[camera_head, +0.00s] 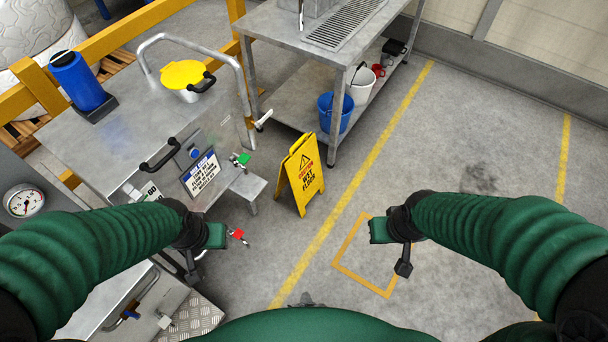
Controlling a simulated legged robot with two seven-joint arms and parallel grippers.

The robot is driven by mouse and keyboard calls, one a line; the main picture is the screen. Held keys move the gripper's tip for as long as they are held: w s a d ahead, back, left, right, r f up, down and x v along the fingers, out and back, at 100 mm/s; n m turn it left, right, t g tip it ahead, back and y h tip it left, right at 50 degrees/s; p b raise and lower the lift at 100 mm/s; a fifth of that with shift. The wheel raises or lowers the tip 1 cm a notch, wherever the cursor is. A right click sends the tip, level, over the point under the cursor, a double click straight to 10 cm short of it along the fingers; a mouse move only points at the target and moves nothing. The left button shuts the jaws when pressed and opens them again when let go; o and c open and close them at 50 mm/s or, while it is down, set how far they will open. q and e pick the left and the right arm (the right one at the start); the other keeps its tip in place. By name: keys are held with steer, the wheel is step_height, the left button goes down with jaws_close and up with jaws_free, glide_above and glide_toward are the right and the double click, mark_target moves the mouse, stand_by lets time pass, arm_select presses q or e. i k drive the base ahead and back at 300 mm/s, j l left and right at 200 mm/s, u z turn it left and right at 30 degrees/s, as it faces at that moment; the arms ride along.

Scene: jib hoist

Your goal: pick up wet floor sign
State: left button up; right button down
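The yellow wet floor sign (301,174) stands upright as an A-frame on the grey floor, between the metal machine and the steel table. Its printed face is turned to the right of the picture. My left gripper (203,248) is at lower left, in front of the machine and apart from the sign. My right gripper (391,247) is at lower right, over the floor near a small yellow marked square and also apart from the sign. No object shows in either gripper. The finger gap is not clear on either one.
The metal machine (120,140) with a yellow-lidded pot (184,75) and blue container (77,82) fills the left. A steel table (320,35) with a blue bucket (335,113) and white bucket (360,84) stands behind the sign. Floor (450,145) to the right is clear.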

mark_target(301, 168)
steer(key=u, duration=1.15)
steer(key=i+l+u, duration=0.15)
steer(key=l+u, duration=0.25)
steer(key=l, duration=0.2)
steer(key=l+u, duration=0.45)
steer(key=l, duration=0.15)
steer(key=l+u, duration=0.4)
steer(key=l, duration=0.2)
steer(key=k+l+u, duration=0.15)
steer(key=l+u, duration=0.3)
steer(key=l, duration=0.15)
steer(key=k+l, duration=0.1)
steer(key=l, duration=0.3)
steer(key=k+l, duration=0.1)
steer(key=l, duration=0.3)
steer(key=k+l, duration=0.15)
steer(key=l, duration=0.25)
steer(key=k+l, duration=0.1)
steer(key=l, duration=0.3)
